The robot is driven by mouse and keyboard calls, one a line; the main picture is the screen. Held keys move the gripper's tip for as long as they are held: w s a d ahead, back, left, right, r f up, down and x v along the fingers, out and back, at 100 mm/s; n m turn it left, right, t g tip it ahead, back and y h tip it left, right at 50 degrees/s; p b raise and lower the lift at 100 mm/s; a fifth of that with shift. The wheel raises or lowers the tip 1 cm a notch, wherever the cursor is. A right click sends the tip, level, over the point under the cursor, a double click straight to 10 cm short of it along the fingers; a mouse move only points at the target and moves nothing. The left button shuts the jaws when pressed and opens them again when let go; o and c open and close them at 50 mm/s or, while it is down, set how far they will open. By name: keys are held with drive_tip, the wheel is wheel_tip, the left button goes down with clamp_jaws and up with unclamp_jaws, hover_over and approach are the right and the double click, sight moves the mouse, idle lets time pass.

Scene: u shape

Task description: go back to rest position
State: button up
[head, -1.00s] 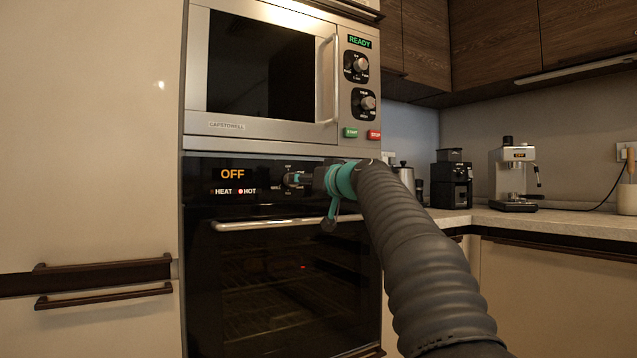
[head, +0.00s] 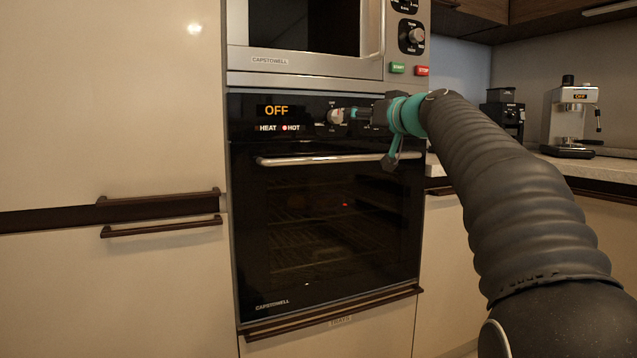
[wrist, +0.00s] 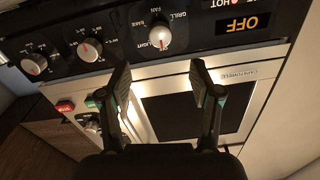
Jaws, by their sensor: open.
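My gripper (head: 348,114) is at the oven's control panel in the head view, its fingertips beside a round knob (head: 335,116). In the wrist view, which shows the scene upside down, my gripper (wrist: 162,75) has its two fingers spread apart with nothing between them. The silver knob (wrist: 160,36) lies just past the fingertips, apart from them in that picture. The oven display (head: 276,110) reads OFF, with a red light by HOT. The oven door (head: 320,220) is shut. My arm hides part of the panel.
A microwave (head: 300,60) sits above the oven, with a steel door handle. The oven handle bar (head: 335,159) sticks out below my gripper. Cabinet handles (head: 160,228) are at left. A counter (head: 600,168) with a coffee machine (head: 572,118) is at right.

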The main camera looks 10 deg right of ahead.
drive_tip(key=s+f+m+g+h+p, duration=0.1)
drive_tip(key=s+f+m+g, duration=0.15)
drive_tip(key=f, duration=0.85)
drive_tip(key=s+f+m+g+h, duration=0.15)
drive_tip(key=s+f+g, duration=0.25)
drive_tip(key=f, duration=0.8)
drive_tip(key=s+a+f+g+h+p, duration=0.1)
drive_tip(key=s+f+g+p, duration=0.1)
drive_tip(key=s+f, duration=0.5)
drive_tip(key=s+a+f+g+h+p, duration=0.1)
drive_tip(key=s+f+g, duration=0.1)
drive_tip(key=s, duration=0.8)
drive_tip(key=s+f+g+h+p, duration=0.1)
drive_tip(key=s+f+g+p, duration=0.1)
drive_tip(key=s+f, duration=0.5)
drive_tip(key=s+a+r+n+t+p, duration=0.1)
drive_tip(key=s+a+r+p, duration=0.1)
drive_tip(key=s, duration=0.9)
drive_tip(key=shift+r+n+p, duration=0.4)
drive_tip(key=shift+r+p, duration=0.1)
drive_tip(key=shift+p, duration=0.2)
drive_tip(key=shift+s, duration=0.1)
